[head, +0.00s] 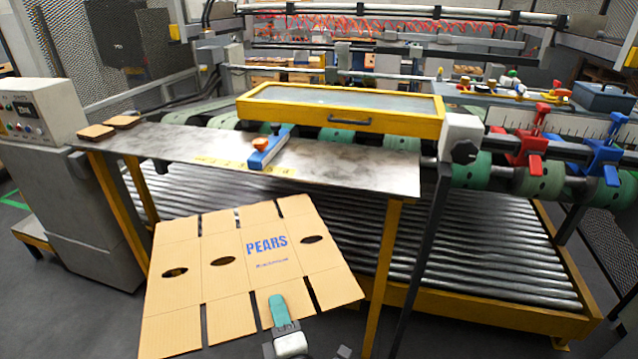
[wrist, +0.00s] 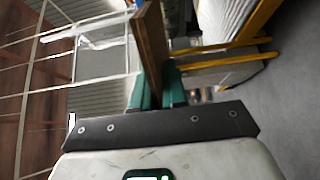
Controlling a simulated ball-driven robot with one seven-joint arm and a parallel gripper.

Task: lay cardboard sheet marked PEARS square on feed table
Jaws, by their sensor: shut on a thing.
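The cardboard sheet marked PEARS (head: 222,290) is a flat tan blank with slots, oval hand holes and blue print. It hangs tilted in front of the feed table, below the level of its top. My gripper (head: 278,308) is shut on the sheet's near edge, with a teal finger over the cardboard. In the wrist view the sheet (wrist: 152,45) shows edge-on between the teal fingertips (wrist: 157,90). The feed table (head: 360,172) is a grey metal top on yellow legs, with a yellow ruler strip. No sheet lies on it.
A blue block with an orange knob (head: 268,147) sits on the table. Two small brown pads (head: 96,131) lie at its left end. A yellow-framed guard (head: 340,108) stands behind. A grey control cabinet (head: 60,190) is left; rollers (head: 470,250) run below and right.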

